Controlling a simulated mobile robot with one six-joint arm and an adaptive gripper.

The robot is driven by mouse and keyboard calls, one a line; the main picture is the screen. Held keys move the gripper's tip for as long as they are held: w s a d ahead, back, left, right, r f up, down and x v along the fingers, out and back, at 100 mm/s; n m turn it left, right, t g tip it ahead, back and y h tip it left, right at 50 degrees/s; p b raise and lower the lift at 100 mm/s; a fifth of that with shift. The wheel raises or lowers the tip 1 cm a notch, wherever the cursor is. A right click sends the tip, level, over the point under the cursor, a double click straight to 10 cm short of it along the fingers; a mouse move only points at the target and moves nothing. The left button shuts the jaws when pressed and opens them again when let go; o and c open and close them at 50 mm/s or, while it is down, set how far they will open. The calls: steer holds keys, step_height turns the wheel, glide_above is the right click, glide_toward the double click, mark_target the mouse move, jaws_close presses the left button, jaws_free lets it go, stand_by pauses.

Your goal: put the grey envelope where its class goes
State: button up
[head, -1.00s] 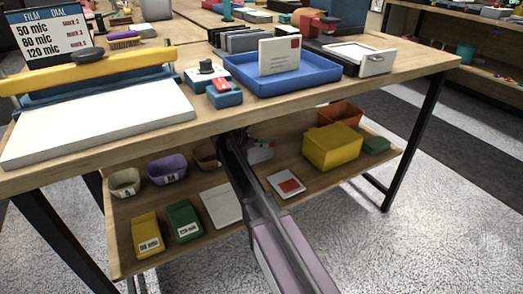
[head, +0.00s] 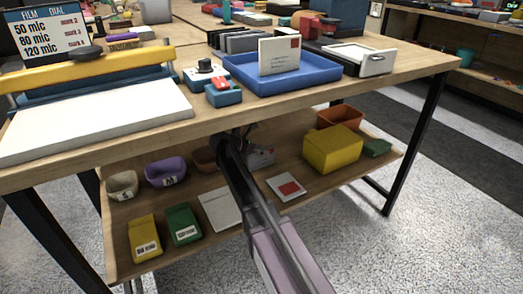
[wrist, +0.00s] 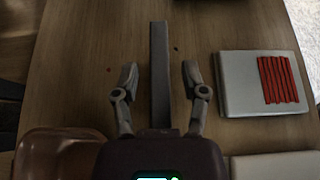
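My gripper (wrist: 159,76) is open over the lower shelf, deep under the table. A narrow dark grey bar-like thing (wrist: 159,60) lies between its fingers in the wrist view, with a visible gap on each side; I cannot tell whether it is the grey envelope seen edge-on. A pale grey flat packet with red stripes (wrist: 240,95) lies to the right of the fingers; a grey piece (head: 262,156) also shows beside the gripper in the head view. A pale envelope with a red stamp (head: 279,55) stands in the blue tray (head: 290,88). My arm hides part of the shelf.
On the lower shelf (head: 325,195) are a brown bowl (head: 204,159), purple bowl (head: 166,170), beige bowl (head: 121,184), yellow box (head: 332,148), orange bin (head: 340,115) and white card with a red square (head: 286,187). The tabletop (head: 400,72) is close above my arm.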

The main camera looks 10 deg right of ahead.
steer(key=shift+r, duration=0.15)
steer(key=shift+a+r+p, duration=0.2)
steer(key=shift+a+p, duration=0.05)
steer(key=shift+p, duration=0.1)
steer(key=p+v, duration=0.5)
steer(key=v, duration=0.6)
steer(key=shift+s+a, duration=0.15)
steer(key=shift+a, duration=0.1)
